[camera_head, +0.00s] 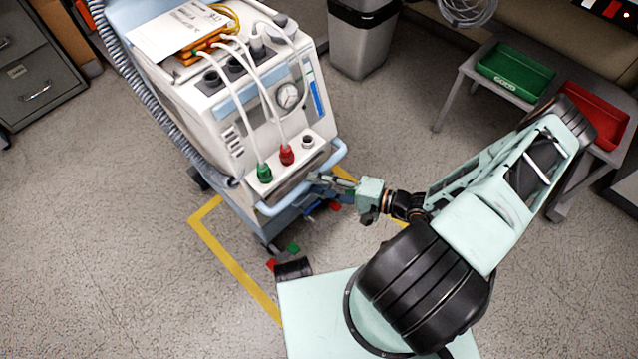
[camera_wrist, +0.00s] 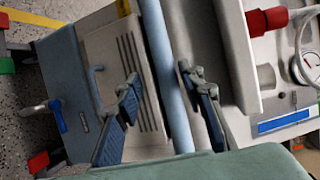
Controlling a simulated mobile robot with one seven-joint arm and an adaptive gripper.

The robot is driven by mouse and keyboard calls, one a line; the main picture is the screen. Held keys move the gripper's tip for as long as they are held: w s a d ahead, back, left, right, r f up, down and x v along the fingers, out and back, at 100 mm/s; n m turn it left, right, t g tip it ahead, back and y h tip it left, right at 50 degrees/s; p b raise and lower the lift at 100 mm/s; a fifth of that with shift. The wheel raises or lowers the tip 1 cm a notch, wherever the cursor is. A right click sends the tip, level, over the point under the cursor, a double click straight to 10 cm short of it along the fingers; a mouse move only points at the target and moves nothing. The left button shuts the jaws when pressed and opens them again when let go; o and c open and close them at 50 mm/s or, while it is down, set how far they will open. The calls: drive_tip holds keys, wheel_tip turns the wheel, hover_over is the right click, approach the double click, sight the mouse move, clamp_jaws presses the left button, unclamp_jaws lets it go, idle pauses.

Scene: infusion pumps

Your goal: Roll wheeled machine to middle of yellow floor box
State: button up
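The wheeled machine (camera_head: 235,120) is a white and pale blue cabinet with a round gauge, white tubes and a grey corrugated hose. It stands upright over the far part of the yellow floor box (camera_head: 236,262). A light blue handle bar (camera_head: 270,209) runs across its front; it also shows in the wrist view (camera_wrist: 166,70). My gripper (camera_head: 318,180) is at the right part of this bar. In the wrist view my gripper (camera_wrist: 160,79) has its fingers apart, one on each side of the bar. The machine and my arm hide parts of the box.
A grey bin (camera_head: 360,42) stands behind the machine. A low table at the right holds a green tray (camera_head: 514,72) and a red tray (camera_head: 595,115). A grey drawer cabinet (camera_head: 35,70) stands at the far left. Floor left of the box is clear.

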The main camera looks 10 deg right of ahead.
sight(305, 162)
drive_tip(key=shift+r, duration=0.15)
wheel_tip(305, 162, up, 10)
drive_tip(key=shift+f, duration=0.1)
idle(0.3)
drive_tip(key=shift+f, duration=0.1)
